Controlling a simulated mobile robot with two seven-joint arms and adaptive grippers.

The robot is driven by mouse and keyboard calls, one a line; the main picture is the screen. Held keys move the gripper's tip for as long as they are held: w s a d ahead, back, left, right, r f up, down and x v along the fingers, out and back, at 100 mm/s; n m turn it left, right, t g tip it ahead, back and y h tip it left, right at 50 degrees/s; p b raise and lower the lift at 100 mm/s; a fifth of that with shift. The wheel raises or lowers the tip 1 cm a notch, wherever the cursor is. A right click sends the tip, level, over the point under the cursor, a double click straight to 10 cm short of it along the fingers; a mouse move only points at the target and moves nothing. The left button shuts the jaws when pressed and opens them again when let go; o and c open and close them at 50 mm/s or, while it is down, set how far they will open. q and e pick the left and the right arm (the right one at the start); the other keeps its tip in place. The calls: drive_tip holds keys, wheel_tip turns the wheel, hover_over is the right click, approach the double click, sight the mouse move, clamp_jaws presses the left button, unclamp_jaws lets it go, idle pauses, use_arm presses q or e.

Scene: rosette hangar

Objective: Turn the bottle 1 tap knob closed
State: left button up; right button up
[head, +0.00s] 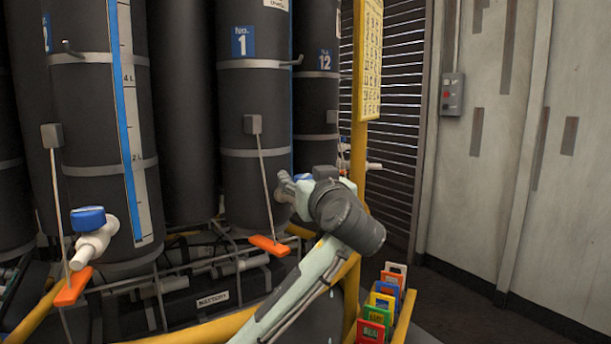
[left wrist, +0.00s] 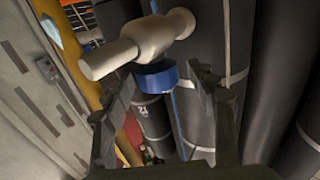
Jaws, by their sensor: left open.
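Bottle 1 (head: 245,100) is the tall black cylinder with the blue "No. 1" label in the head view. Its tap is partly hidden by my left gripper (head: 297,188), with a bit of the blue knob (head: 302,177) showing. In the left wrist view the pale tap body (left wrist: 125,52) crosses the upper part, and the blue knob (left wrist: 156,78) sits at the fingertips, between the two spread fingers of my gripper (left wrist: 163,88). The fingers are open with room on both sides of the knob; I cannot tell whether they touch it. My right gripper is not in view.
A neighbouring bottle at left carries its own blue-knobbed tap (head: 88,218). Orange tags (head: 268,245) hang on rods near the taps. A yellow post (head: 358,150) stands right of bottle 1. Floor at right is clear.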

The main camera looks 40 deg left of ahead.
use_arm(q)
drive_tip(key=shift+w+a, duration=0.15)
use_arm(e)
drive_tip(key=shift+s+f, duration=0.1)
use_arm(q)
drive_tip(key=shift+c, duration=0.4)
drive_tip(key=c, duration=1.1)
drive_tip(key=shift+f, duration=0.1)
drive_tip(key=shift+m+t+h+b, duration=0.35)
drive_tip(key=shift+m+t+h, duration=0.55)
drive_tip(key=shift+t+h, duration=0.1)
drive_tip(key=shift+a+m+t+h, duration=0.1)
drive_tip(key=shift+m+t+h, duration=0.4)
drive_tip(key=shift+h, duration=0.2)
drive_tip(key=shift+m+t+h+p, duration=0.35)
drive_tip(key=shift+m+t+h, duration=0.45)
drive_tip(key=shift+h, duration=0.4)
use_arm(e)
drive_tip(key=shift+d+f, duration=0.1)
